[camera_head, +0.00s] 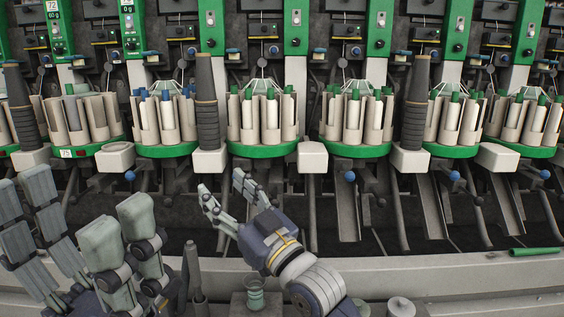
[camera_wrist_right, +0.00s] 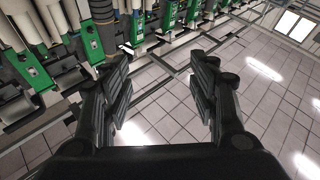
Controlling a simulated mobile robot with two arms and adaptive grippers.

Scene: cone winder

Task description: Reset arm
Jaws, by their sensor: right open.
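My right gripper (camera_head: 221,184) is near the middle of the head view, its arm coming in from the lower right. Its fingers are spread and point toward the machine. The right wrist view shows the same gripper (camera_wrist_right: 162,80) with a wide empty gap between its fingers. My left gripper (camera_head: 78,215) is large at the lower left of the head view. Its two finger pairs stand apart with nothing visible between them. Its base is partly cut off by the frame edge.
The cone winder has several green-rimmed magazines (camera_head: 262,150) holding pale bobbins. Dark ribbed posts (camera_head: 207,100) stand between them. A green tube (camera_head: 535,251) lies on the front ledge (camera_head: 450,278) at right. A greenish cup-like piece (camera_head: 255,294) is below my right gripper. Tiled floor (camera_wrist_right: 165,110) shows in the wrist view.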

